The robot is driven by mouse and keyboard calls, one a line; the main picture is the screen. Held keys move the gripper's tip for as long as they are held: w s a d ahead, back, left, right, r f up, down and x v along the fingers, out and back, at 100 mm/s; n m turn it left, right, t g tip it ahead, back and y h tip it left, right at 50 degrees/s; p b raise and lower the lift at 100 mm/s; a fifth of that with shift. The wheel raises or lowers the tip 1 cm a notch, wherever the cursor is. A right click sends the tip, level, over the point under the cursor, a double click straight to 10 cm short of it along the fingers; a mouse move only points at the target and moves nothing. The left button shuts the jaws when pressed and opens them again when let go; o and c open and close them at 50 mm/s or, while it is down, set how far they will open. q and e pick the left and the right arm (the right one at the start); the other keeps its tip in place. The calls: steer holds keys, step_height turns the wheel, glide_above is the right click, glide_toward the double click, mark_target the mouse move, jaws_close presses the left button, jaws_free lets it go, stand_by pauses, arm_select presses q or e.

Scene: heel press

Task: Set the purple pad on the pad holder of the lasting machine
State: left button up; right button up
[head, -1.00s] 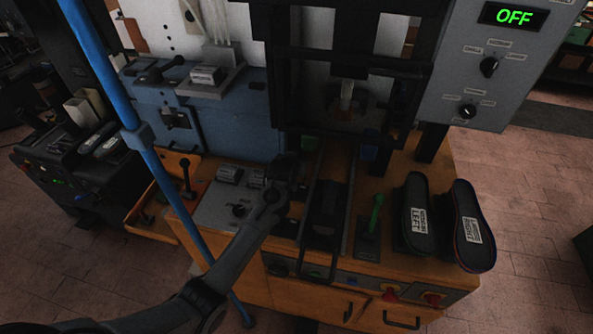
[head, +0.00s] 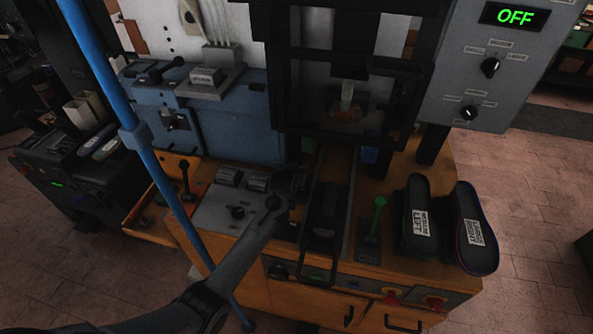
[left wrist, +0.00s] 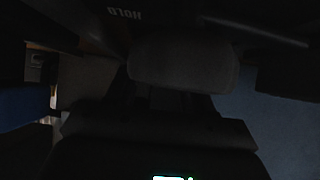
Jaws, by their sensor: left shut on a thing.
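Two dark sole-shaped pads lie on the orange bench at the right in the head view. No clearly purple pad shows. My left gripper (head: 291,186) is over the bench, left of the machine's dark central slide (head: 326,205). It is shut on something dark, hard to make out. In the left wrist view a dark rounded block (left wrist: 183,62) sits in front of the camera. I cannot tell which part is the pad holder. My right gripper is not in view.
A black frame (head: 283,85) stands behind the slide. A grey control box (head: 475,75) reading OFF is at the upper right. A green lever (head: 377,213) stands between slide and pads. A blue pole (head: 140,140) crosses the left side.

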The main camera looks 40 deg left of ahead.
arm_select(q)
steer(key=shift+f, duration=0.45)
steer(key=o, duration=1.1)
steer(key=shift+o, duration=0.2)
steer(key=shift+r, duration=0.55)
steer(key=p+v, duration=0.2)
steer(key=v, duration=0.8)
steer(key=shift+s+r+p, duration=0.15)
steer(key=shift+r+p, duration=0.15)
steer(key=shift+s+d+r, duration=0.35)
steer(key=shift+s, duration=0.25)
steer(key=shift+r, duration=0.1)
